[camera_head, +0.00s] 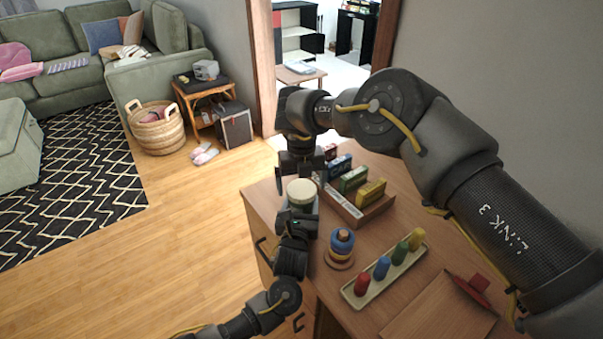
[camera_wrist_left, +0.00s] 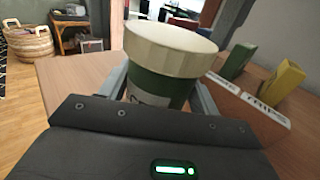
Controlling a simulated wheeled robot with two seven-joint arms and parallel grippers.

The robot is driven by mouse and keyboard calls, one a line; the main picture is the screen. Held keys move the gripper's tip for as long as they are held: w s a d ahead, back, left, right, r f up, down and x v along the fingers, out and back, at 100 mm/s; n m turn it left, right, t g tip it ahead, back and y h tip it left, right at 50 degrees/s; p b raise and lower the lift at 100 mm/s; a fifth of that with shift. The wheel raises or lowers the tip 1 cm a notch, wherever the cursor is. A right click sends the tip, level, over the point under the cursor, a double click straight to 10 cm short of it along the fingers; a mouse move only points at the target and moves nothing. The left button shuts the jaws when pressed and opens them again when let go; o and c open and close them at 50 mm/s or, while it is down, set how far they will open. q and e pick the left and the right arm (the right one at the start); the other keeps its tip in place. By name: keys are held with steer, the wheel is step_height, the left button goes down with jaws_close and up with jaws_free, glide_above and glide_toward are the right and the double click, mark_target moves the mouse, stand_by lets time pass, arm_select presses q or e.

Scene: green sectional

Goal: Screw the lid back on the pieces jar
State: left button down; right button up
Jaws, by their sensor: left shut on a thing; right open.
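The pieces jar (camera_wrist_left: 160,84) is green with a pale label and stands upright near the left edge of the wooden cabinet top. The cream lid (camera_wrist_left: 170,46) sits on top of the jar; whether its thread is engaged cannot be told. My left gripper (camera_head: 300,210) is shut on the jar's body, one finger on each side below the lid. The lid also shows in the head view (camera_head: 301,189). My right gripper (camera_head: 302,172) is open, pointing down just above the lid; its fingertips are partly hidden.
Behind the jar, a wooden rack (camera_head: 360,211) holds several coloured boxes. A ring stacker (camera_head: 341,246) and a tray of coloured pegs (camera_head: 385,268) stand to the right. A red item (camera_head: 471,287) lies by a brown board (camera_head: 437,312). The cabinet's left edge is close to the jar.

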steer(key=shift+f, duration=0.45)
steer(key=c, duration=1.1)
steer(key=o, duration=1.2)
step_height(320, 180, up, 12)
steer(key=shift+r, duration=0.1)
